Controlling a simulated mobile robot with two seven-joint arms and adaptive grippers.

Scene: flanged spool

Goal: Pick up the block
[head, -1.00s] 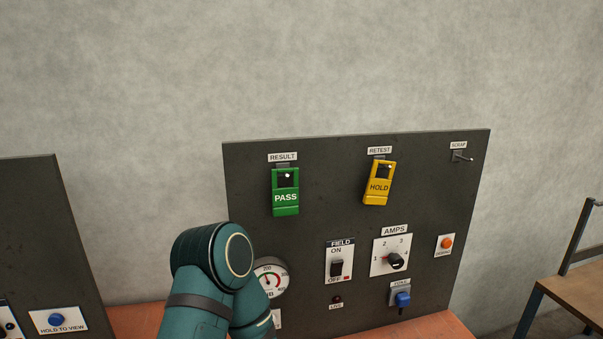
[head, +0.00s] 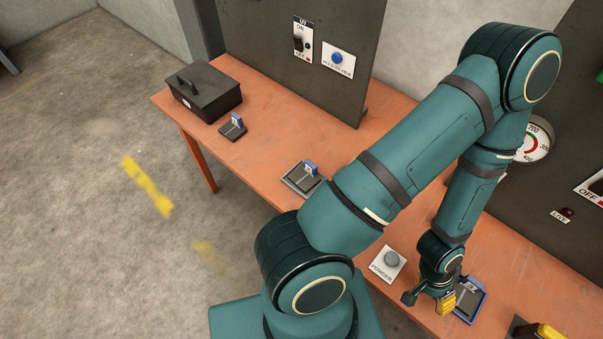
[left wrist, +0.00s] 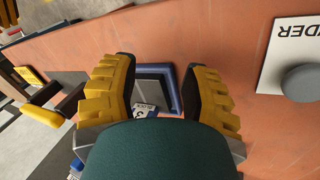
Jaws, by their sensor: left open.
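My left gripper (head: 443,300) is low over the orange bench (head: 400,317), open, beside a dark grey piece with a blue rim and a white label (head: 469,300). In the left wrist view the yellow fingers of my left gripper (left wrist: 160,75) stand apart. Between them shows the grey piece with its blue L-shaped edge (left wrist: 174,88), and a small white-and-blue label (left wrist: 145,110). My wrist covers its near part. I cannot tell which part is the block, or whether a finger touches it. My right gripper is not in view.
A round grey knob on a white "POWDER" plate (head: 386,264) is left of the gripper. Two grey holders with blue labelled uprights (head: 303,178) (head: 233,127) and a black box (head: 205,92) stand farther left. Dark panels (head: 345,90) rise behind. A yellow-and-dark item (head: 540,331) lies at the bottom right.

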